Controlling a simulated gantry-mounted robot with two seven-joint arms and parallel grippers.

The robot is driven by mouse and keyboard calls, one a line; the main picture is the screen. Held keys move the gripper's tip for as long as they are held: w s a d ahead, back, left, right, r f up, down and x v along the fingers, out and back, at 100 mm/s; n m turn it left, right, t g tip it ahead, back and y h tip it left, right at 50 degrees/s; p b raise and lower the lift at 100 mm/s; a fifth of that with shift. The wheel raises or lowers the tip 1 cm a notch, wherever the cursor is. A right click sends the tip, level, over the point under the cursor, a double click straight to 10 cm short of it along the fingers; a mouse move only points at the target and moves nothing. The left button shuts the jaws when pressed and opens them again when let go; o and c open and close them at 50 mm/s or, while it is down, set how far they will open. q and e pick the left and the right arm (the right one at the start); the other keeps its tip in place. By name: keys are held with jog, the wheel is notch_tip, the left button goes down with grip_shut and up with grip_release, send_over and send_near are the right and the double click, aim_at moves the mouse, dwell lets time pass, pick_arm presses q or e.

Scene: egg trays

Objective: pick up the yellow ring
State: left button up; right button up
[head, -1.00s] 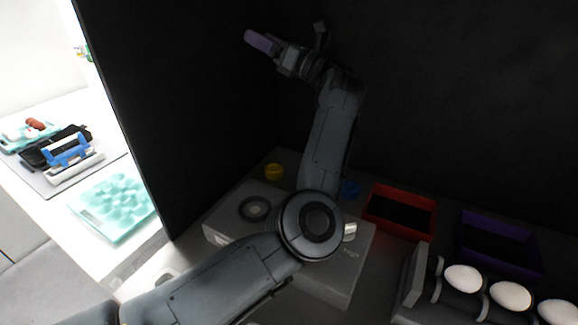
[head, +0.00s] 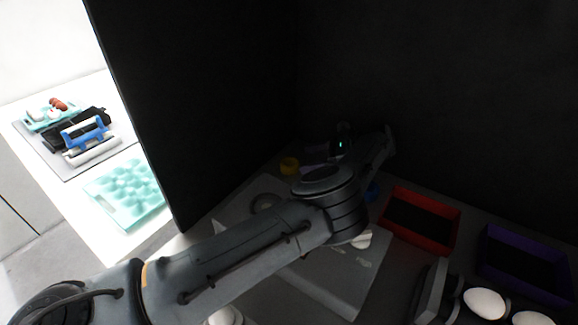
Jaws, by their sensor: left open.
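The yellow ring (head: 289,166) sits on the dark surface at the back of the black booth, behind the grey box. My left gripper (head: 312,160) is low beside it, just to its right, with the wrist above. The fingers are dim and partly hidden behind my own forearm. The gripper is open, and the ring is not between its fingers as far as I can see. Whether they touch is too dark to tell.
A grey box (head: 345,285) with a round dark ring (head: 265,202) on it lies under my arm. White eggs (head: 484,303) are at front right. A teal tray (head: 130,215) is outside the booth wall.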

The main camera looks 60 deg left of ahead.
aim_at(284, 162)
pick_arm(q)
jog(key=b+x, duration=0.1)
jog(key=x, duration=0.5)
jog(key=shift+w+a+b, duration=0.15)
jog(key=shift+w+b, duration=0.1)
jog(key=shift+b, duration=0.1)
jog(key=shift+s+a+f, duration=0.15)
jog(key=shift+s+a, duration=0.1)
jog(key=shift+s, duration=0.05)
jog(key=c, duration=1.1)
jog(key=shift+o, duration=0.2)
